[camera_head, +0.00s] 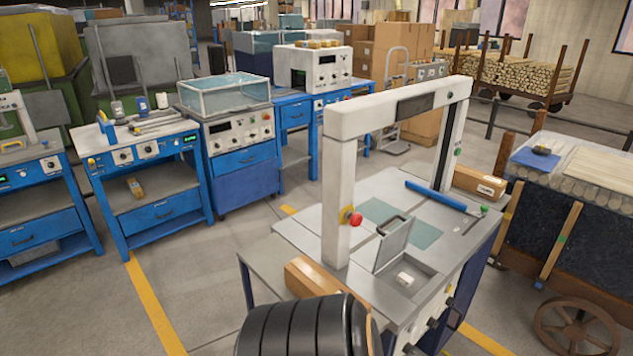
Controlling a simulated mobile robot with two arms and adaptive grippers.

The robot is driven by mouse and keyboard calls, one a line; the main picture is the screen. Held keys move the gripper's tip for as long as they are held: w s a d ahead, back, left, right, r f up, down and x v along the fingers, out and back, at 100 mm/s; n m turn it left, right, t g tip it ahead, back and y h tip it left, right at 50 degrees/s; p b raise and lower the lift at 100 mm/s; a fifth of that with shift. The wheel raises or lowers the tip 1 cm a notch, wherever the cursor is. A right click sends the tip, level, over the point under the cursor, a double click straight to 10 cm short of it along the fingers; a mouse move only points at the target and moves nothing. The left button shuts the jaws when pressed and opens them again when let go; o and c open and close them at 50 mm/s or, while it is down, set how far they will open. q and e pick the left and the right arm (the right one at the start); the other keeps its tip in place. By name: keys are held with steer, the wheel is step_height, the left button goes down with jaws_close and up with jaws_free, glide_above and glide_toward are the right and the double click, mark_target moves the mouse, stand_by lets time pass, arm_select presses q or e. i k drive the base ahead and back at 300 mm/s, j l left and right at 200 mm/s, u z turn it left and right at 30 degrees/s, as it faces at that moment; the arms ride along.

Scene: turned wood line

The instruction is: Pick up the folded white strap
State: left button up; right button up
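A small folded white strap (405,280) appears to lie in a shallow recess in the top of the grey machine table (310,236). It is small here, so its folds are hard to make out. A grey hinged lid (393,247) with a dark handle stands raised at the left and back of the recess. Neither of my grippers is in view.
A white gantry frame (398,108) with a red button (355,219) spans the table. A blue bar (436,196) lies behind the lid. A dark ribbed cylinder (300,328) blocks the bottom middle.

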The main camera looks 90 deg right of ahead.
mark_target(402, 278)
steer(key=i+l+z, duration=0.1)
steer(key=i+z, duration=0.15)
steer(key=z, duration=0.2)
steer(key=i+z, duration=0.25)
steer(key=z, duration=0.25)
steer(key=i+z, duration=0.25)
steer(key=z, duration=0.2)
steer(key=i+j+z, duration=0.2)
steer(key=z, duration=0.3)
steer(key=i+z, duration=0.2)
steer(key=z, duration=0.25)
steer(key=i+z, duration=0.15)
steer(key=z, duration=0.3)
steer(key=i+j+z, duration=0.1)
steer(key=z, duration=0.35)
steer(key=i+j+z, duration=0.2)
steer(key=z, duration=0.25)
steer(key=i+j+z, duration=0.1)
steer(key=z, duration=0.35)
steer(key=i+j+z, duration=0.2)
steer(key=j+z, duration=0.2)
steer(key=i+j+z, duration=0.2)
steer(key=j+z, duration=0.15)
